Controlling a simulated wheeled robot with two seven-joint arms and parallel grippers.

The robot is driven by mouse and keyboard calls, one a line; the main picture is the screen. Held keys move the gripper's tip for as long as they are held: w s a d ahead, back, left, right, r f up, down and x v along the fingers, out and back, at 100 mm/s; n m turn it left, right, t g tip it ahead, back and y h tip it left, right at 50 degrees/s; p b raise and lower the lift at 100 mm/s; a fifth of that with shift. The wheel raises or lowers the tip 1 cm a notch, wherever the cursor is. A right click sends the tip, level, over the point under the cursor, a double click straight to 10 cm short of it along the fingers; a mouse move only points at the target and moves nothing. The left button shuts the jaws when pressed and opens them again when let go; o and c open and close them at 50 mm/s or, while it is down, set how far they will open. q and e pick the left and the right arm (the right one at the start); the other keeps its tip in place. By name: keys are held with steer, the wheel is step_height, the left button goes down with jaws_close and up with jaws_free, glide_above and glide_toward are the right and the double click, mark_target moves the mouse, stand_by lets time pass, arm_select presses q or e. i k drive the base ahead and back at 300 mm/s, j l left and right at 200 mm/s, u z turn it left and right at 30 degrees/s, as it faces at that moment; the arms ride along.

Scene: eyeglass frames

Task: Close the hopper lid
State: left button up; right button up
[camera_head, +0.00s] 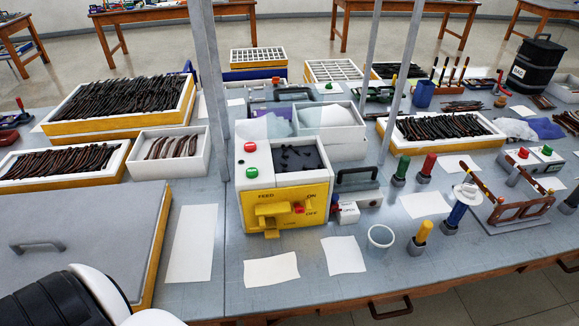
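A feeder machine (284,205) with a yellow front marked FEED, ON and OFF stands at the middle of the table. Its hopper (291,160) is a dark, open-topped bay with small dark pieces inside. A pale, see-through panel (305,118) stands raised at the hopper's back edge and looks like its lid; its outline is faint. A red button and a green button sit on the machine's left side. Part of my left arm shows at the lower left, without its gripper fingers. My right gripper is not in view.
Grey upright posts (210,75) rise left of and behind the machine. A large grey cover (85,235) with a handle lies at the left. A small white cup (381,237) and paper sheets (271,270) lie in front. Trays of dark strips (120,125) stand further back.

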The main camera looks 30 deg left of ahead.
mark_target(293, 110)
steer(key=u, duration=0.95)
